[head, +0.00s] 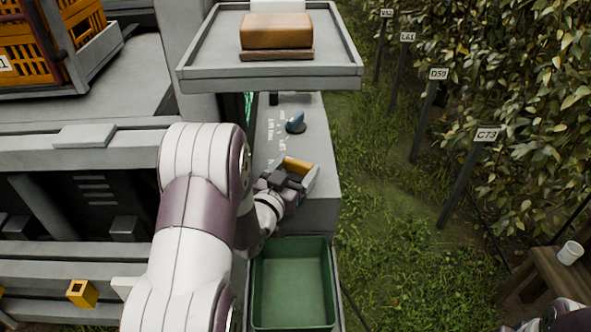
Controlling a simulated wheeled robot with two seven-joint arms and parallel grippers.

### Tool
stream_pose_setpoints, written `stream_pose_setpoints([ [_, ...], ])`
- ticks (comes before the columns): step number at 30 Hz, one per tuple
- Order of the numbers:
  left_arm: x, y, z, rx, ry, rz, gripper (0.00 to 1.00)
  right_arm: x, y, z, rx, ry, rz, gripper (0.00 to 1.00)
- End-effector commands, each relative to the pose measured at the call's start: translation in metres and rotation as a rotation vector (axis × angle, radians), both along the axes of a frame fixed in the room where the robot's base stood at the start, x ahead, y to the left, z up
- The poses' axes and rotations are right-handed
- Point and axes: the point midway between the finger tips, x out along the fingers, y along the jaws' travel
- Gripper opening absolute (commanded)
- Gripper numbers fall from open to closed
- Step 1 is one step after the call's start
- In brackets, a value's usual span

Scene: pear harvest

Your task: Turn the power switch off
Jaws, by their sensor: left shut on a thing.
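My left gripper (305,178) reaches over the grey control panel (318,150) from the left. It is shut on an orange-yellow handle (297,164), which looks like the power switch's lever; the fingers hide part of it and its base. A blue knob (296,121) stands on the panel just beyond the gripper. White lettering on the panel, left of the knob, is too small to read. Part of my right arm shows at the lower right corner, but its gripper does not show.
A grey tray (195,75) with a brown block (277,32) overhangs the panel's far end. A green bin (255,300) stands just below the panel. Grass, row markers and a hedge lie to the right. A stool (545,268) holds a white cup (570,252).

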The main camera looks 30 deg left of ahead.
Motion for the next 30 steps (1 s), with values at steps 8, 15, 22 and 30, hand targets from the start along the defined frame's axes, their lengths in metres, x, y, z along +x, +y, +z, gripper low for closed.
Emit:
stream_pose_setpoints([
  [8,0.000,-0.004,-0.002,-0.002,0.000,0.129,0.46,0.000,0.000,-0.010,0.000,0.000,0.000,0.43],
  [15,0.002,-0.009,-0.002,-0.001,-0.002,0.338,0.46,0.000,0.000,-0.022,0.000,0.000,0.000,0.43],
  [22,0.004,-0.012,-0.002,0.000,0.001,0.557,0.46,0.000,0.000,-0.028,0.000,0.000,0.000,0.43],
  [30,0.006,-0.014,0.000,0.001,0.002,0.789,0.46,0.000,0.000,-0.026,0.000,0.000,0.000,0.43],
])
